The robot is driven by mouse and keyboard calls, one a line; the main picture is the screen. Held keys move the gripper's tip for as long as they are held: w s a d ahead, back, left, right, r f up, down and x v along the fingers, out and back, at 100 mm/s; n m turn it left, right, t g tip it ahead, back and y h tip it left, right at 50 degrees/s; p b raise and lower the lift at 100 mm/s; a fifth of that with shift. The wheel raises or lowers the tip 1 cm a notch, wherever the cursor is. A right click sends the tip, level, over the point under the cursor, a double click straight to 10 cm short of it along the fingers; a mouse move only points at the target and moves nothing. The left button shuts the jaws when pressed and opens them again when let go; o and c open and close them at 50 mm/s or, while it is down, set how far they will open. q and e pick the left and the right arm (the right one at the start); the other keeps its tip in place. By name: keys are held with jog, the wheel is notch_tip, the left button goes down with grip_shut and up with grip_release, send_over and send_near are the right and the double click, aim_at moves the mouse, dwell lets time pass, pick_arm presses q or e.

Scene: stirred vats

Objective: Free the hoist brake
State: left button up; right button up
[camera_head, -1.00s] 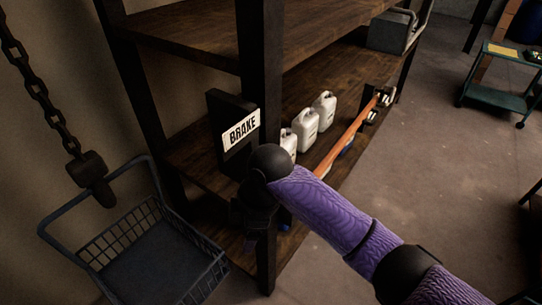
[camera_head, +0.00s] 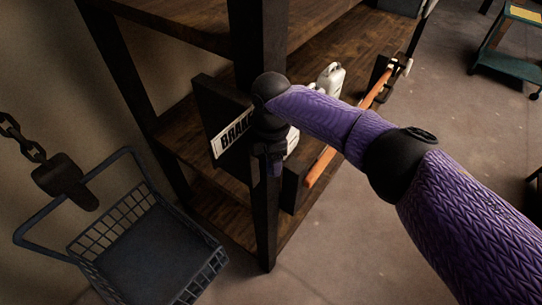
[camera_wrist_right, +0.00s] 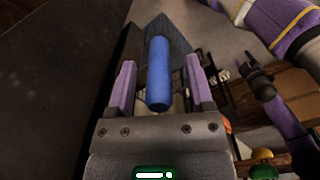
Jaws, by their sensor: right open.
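The brake box is a dark plate with a white label (camera_head: 231,134) reading "BRAKE", fixed by the shelf post in the head view; my right arm hides the label's end. A blue handle (camera_wrist_right: 158,75) shows in the right wrist view. My right gripper (camera_head: 268,172) is at the post beside the label, small and partly dark in the head view. In the wrist view its two purple fingers are apart, with the blue handle between them and a gap on each side. I cannot tell whether they touch it. My left gripper is not in the head view.
A blue wire basket (camera_head: 150,250) stands at lower left, below a hanging chain with a dark hook block (camera_head: 62,178). White jugs (camera_head: 331,80) and an orange bar (camera_head: 320,166) are by the shelf (camera_head: 215,205). A green cart (camera_head: 508,62) stands far right on open floor.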

jog(key=shift+f, duration=0.25)
grip_shut()
